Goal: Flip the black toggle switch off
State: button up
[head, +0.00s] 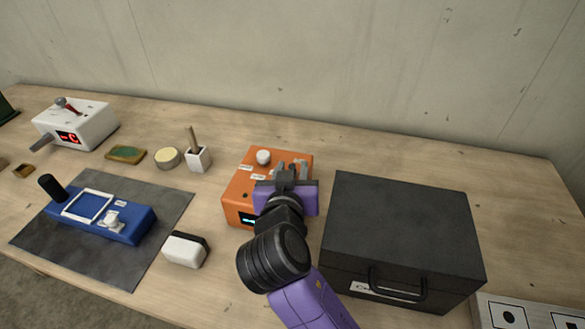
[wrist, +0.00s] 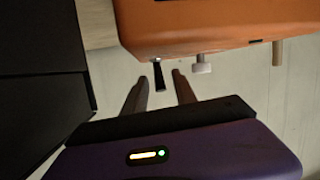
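The orange box (head: 240,185) stands on the bench in the head view, left of the black case. In the wrist view the orange box (wrist: 200,20) fills the top, with a short black toggle switch (wrist: 159,76) and a white knob (wrist: 202,65) projecting from it. My gripper (head: 292,169) is over the orange box and hides part of its top in the head view. In the wrist view my gripper (wrist: 160,79) is open, its two fingers apart, with the black toggle appearing between the tips. I cannot tell whether either finger touches it. The toggle is not clear in the head view.
A large black case (head: 400,225) stands close on the right. A blue control box (head: 130,230) on a dark mat (head: 165,200), a white-and-black block (head: 184,250) and a white cup (head: 198,160) are to the left. A white box (head: 85,122) stands farther left. Bench space behind is clear.

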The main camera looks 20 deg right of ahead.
jog(key=v, duration=0.7)
jog(key=shift+b, duration=0.35)
